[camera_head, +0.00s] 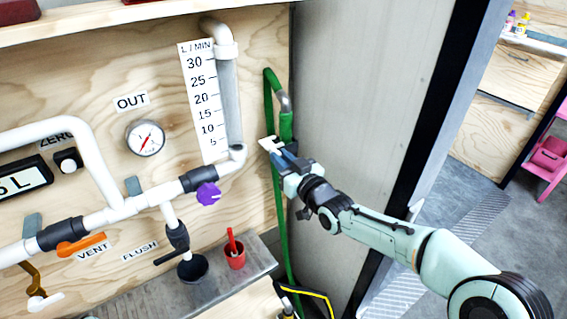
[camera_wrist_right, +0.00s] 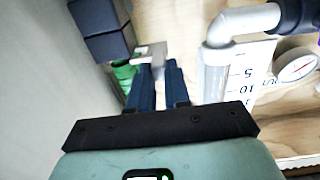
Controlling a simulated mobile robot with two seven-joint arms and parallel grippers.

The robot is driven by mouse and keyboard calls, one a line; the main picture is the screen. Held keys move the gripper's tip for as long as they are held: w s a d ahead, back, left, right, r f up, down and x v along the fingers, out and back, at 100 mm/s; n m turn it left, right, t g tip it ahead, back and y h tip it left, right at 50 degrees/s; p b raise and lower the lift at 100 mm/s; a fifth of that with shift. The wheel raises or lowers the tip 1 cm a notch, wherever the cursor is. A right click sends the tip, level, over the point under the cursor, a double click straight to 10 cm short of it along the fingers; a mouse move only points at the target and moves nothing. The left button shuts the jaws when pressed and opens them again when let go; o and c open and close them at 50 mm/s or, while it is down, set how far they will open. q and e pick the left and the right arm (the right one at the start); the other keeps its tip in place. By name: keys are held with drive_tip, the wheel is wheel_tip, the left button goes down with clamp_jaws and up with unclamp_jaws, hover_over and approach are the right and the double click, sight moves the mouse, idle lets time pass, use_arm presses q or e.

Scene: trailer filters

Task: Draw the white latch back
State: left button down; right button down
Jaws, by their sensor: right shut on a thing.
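The white latch (camera_head: 268,143) is a small pale piece beside the green hose, at the right edge of the plywood panel. My right gripper (camera_head: 279,153) reaches it from the lower right and is shut on it. In the right wrist view the latch (camera_wrist_right: 150,52) shows as a pale bracket at the tips of the blue fingers (camera_wrist_right: 157,78), which partly cover it. Dark blocks (camera_wrist_right: 103,30) sit to its left. My left gripper is not in view.
The green hose (camera_head: 279,210) hangs just behind my right gripper. The clear flow tube (camera_head: 229,100) and white pipe elbow stand close on its left. A grey wall (camera_head: 360,90) rises on the right.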

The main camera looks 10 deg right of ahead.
drive_tip(key=shift+a+f, duration=0.1)
drive_tip(key=shift+a, duration=0.1)
drive_tip(key=c, duration=1.1)
unclamp_jaws()
drive_tip(key=shift+s, duration=0.1)
drive_tip(key=shift+a, duration=0.15)
drive_tip(key=shift+d, duration=0.2)
drive_tip(key=b+v, duration=0.1)
drive_tip(key=v, duration=1.2)
drive_tip(key=shift+s, duration=0.2)
